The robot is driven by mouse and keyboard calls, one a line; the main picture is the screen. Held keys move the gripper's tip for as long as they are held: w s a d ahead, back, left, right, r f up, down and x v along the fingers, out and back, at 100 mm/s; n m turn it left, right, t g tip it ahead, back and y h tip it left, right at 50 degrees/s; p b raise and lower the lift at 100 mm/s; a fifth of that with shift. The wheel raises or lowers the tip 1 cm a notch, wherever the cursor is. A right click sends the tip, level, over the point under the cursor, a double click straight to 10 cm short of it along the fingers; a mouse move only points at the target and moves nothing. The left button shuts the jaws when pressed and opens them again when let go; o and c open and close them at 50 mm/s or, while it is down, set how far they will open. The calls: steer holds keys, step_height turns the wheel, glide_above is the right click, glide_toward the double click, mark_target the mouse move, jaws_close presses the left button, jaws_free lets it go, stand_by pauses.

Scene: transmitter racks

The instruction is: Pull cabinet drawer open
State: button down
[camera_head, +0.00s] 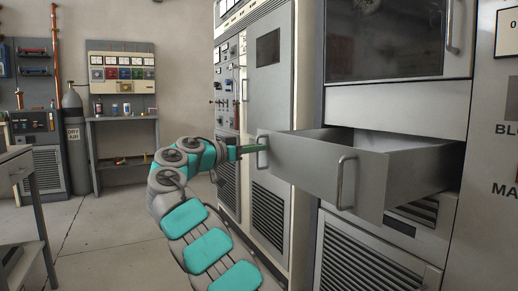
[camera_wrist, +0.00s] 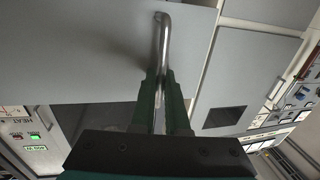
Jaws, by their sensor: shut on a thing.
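The grey cabinet drawer (camera_head: 315,165) stands well out from its cabinet in the head view, with its open top and inner walls showing. Its front carries two upright metal handles, a left one (camera_head: 261,136) and a right one (camera_head: 343,184). My gripper (camera_head: 258,147) reaches in from the left and is shut on the left handle. In the wrist view the green fingers (camera_wrist: 161,78) sit on both sides of the metal bar (camera_wrist: 163,36), against the grey drawer front (camera_wrist: 80,50). The far inside of the drawer is partly hidden.
Below the drawer is a vented cabinet panel (camera_head: 365,262). Above it is a dark glass door (camera_head: 385,40). Tall rack cabinets (camera_head: 268,110) stand behind the drawer. A workbench (camera_head: 122,119) and a grey gas cylinder (camera_head: 74,135) stand at the back left. The floor (camera_head: 105,225) left of my arm is clear.

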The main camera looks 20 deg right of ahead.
steer(key=c, duration=1.2)
jaws_free()
steer(key=v, duration=0.7)
steer(key=shift+s+a+p, duration=0.1)
steer(key=shift+a+p, duration=0.2)
steer(key=shift+a, duration=0.1)
steer(key=shift+a, duration=0.1)
